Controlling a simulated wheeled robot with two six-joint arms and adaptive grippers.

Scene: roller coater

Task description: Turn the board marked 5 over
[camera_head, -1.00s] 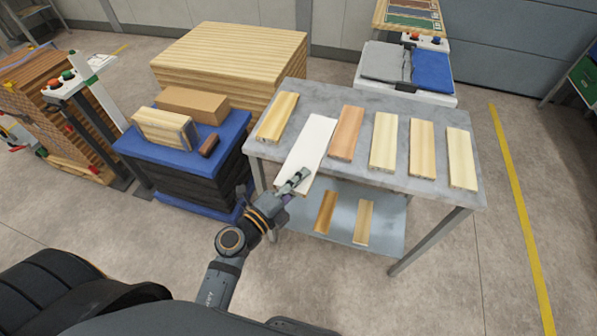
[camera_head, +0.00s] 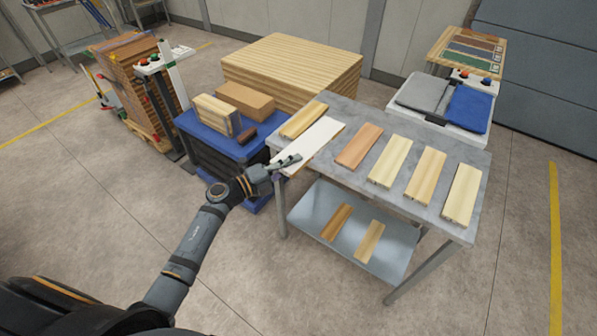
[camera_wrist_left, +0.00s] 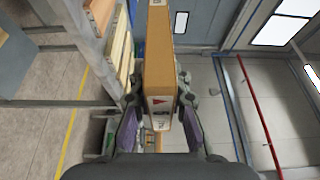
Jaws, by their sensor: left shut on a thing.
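A board with a white upper face (camera_head: 308,143) lies at the left end of the grey table (camera_head: 262,140), close beside the leftmost wooden board (camera_head: 303,120). My left gripper (camera_head: 286,162) is shut on its near end, at the table's front left edge. In the left wrist view the held board (camera_wrist_left: 158,55) stands between the two fingers (camera_wrist_left: 152,100), its brown side and a label with a red mark towards the camera. The number on it is too small to read. Whether it touches the tabletop cannot be told. My right gripper is out of view.
Several wooden boards, such as an orange-brown one (camera_head: 359,146), lie in a row on the table. Two more lie on the lower shelf (camera_head: 300,213). A blue-topped stand (camera_head: 190,122) with blocks is close on the left. Floor in front is free.

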